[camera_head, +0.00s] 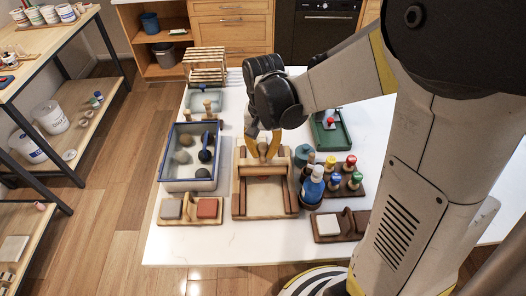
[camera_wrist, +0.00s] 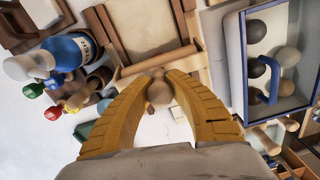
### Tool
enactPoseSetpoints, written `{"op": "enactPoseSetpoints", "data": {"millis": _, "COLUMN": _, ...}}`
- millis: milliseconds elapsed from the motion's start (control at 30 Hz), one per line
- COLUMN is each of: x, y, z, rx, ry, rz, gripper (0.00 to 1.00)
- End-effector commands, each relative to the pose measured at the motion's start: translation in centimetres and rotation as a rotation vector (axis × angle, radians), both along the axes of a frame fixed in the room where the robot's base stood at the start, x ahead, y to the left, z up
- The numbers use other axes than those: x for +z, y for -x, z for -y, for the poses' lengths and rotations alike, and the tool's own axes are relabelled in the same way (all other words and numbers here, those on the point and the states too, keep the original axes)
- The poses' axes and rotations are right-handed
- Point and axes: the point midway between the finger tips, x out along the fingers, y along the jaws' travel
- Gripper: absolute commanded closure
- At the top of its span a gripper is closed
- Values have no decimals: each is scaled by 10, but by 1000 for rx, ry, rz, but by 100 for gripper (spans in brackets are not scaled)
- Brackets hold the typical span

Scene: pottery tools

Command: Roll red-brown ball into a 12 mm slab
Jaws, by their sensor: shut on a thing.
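The wooden rolling board (camera_head: 236,200) with raised side rails stands in the middle of the white table. A wooden roller (camera_head: 250,161) lies across its far part; in the wrist view it shows as a pale bar (camera_wrist: 132,70). My gripper (camera_head: 263,150) is above the board's far end, its yellow fingers (camera_wrist: 160,88) shut on the roller's rounded wooden knob (camera_wrist: 160,95). The visible board surface in front of the roller is pale and bare. I cannot make out a red-brown ball; the area behind the roller is partly hidden by my gripper.
Left of the board is a blue-rimmed tray (camera_head: 190,185) with grey and dark balls. A stand with grey and red-brown squares (camera_head: 208,208) is in front. A blue bottle (camera_head: 313,186) and several colour-capped bottles (camera_head: 350,163) stand close on the right.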

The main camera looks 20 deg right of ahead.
Motion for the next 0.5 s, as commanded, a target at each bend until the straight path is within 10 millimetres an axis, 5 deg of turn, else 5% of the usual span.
{"op": "enactPoseSetpoints", "data": {"millis": 500, "x": -5, "y": -14, "z": 7, "rx": -1, "ry": 1, "rz": 0, "gripper": 100}}
